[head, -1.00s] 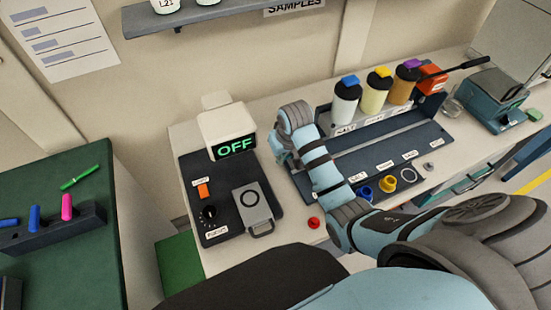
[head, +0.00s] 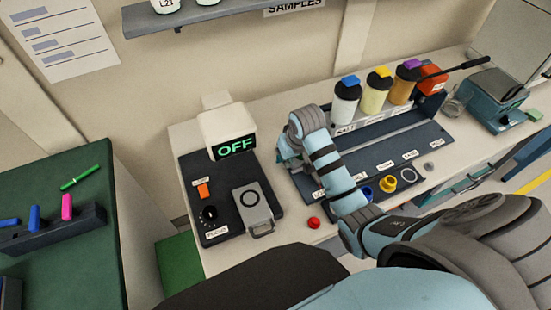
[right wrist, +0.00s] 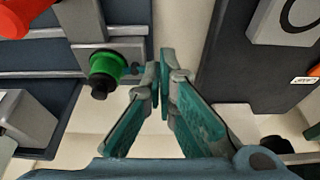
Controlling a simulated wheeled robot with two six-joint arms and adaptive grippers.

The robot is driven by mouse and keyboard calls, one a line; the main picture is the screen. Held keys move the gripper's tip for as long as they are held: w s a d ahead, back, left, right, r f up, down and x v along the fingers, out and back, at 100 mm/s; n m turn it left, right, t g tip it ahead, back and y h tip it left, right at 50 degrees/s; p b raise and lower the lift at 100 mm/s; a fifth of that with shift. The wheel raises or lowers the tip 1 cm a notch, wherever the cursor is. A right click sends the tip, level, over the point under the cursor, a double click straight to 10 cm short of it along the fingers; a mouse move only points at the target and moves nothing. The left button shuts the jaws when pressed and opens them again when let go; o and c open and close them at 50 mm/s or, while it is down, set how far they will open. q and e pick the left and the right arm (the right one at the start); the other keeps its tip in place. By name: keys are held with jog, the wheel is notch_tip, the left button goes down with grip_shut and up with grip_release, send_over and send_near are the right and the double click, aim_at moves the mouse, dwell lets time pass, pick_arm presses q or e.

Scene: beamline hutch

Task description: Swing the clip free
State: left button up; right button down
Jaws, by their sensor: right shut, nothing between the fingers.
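My right gripper (right wrist: 156,72) is shut and empty in the right wrist view, its two teal fingertips together. Just left of the tips is a green plug (right wrist: 107,66) with a black end, set at a grey bracket (right wrist: 92,22). I cannot tell for sure which part is the clip. The tips appear close to the green plug, but contact cannot be made out. In the head view my right gripper (head: 288,158) is mostly hidden under my wrist, between the control box (head: 190,170) and the dark tray (head: 432,133). My left gripper is not in view.
The control box carries a display (head: 236,147) reading OFF and a grey plate (head: 252,205) with a ring. A red knob (head: 313,223) sits at the bench front. Capped bottles (head: 376,95) stand behind the tray. A green table (head: 70,255) is at left.

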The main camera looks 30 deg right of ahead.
jog(key=shift+s+d, duration=0.1)
jog(key=shift+d, duration=0.05)
jog(key=shift+s+d, duration=0.35)
jog(key=shift+d, duration=0.2)
dwell(0.4)
jog(key=shift+s+d, duration=0.2)
jog(key=shift+d, duration=0.45)
notch_tip(320, 180, up, 7)
jog(key=a, duration=0.1)
jog(key=shift+a, duration=0.15)
dwell(0.6)
